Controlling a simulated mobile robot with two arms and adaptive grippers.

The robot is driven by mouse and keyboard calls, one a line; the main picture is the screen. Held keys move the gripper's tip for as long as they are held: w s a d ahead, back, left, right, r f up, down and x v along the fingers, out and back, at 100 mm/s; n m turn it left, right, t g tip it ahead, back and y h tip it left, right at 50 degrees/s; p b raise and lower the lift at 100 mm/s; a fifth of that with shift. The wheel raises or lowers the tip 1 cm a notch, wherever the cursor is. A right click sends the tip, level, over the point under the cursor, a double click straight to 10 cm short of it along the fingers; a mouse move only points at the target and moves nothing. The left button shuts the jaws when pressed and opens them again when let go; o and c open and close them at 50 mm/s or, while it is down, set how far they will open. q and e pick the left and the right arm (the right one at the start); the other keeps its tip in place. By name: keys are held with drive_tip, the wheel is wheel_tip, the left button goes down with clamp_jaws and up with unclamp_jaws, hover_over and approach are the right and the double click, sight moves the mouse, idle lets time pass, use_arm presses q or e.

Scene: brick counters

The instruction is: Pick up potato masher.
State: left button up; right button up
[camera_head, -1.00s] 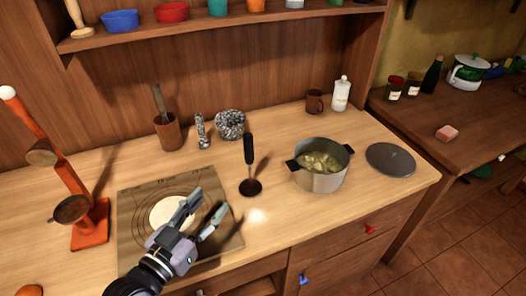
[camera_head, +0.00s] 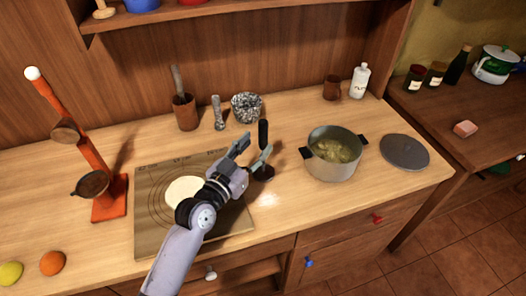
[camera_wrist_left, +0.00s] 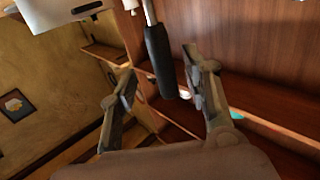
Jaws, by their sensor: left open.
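The potato masher (camera_head: 263,134) stands upright on its dark round head on the counter, with its black handle up. My left gripper (camera_head: 254,154) is right beside it, fingers pointing toward the handle. The gripper partly hides the masher's shaft. In the left wrist view the black handle (camera_wrist_left: 161,62) shows between the two open fingers of my left gripper (camera_wrist_left: 160,85), a little beyond their tips or level with them; I cannot tell which. No contact is visible. My right gripper is not in view.
A pot of potatoes (camera_head: 333,165) stands just right of the masher, with a dark lid (camera_head: 404,152) beyond. A stone mortar (camera_head: 247,107) and pestle (camera_head: 218,113) are behind. A pastry mat with dough (camera_head: 184,192) lies to the left, near an orange press (camera_head: 108,200).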

sight(261, 140)
use_arm(q)
drive_tip(key=x, duration=0.3)
drive_tip(key=shift+w+d+f+p, duration=0.1)
drive_tip(key=shift+w+f+p, duration=0.15)
drive_tip(key=shift+w+p, duration=0.15)
drive_tip(key=shift+w+d, duration=0.2)
drive_tip(key=shift+w, duration=0.1)
drive_tip(key=shift+w+d+f, duration=0.1)
drive_tip(key=shift+w, duration=0.05)
drive_tip(key=shift+c, duration=0.3)
drive_tip(key=c, duration=0.9)
clamp_jaws()
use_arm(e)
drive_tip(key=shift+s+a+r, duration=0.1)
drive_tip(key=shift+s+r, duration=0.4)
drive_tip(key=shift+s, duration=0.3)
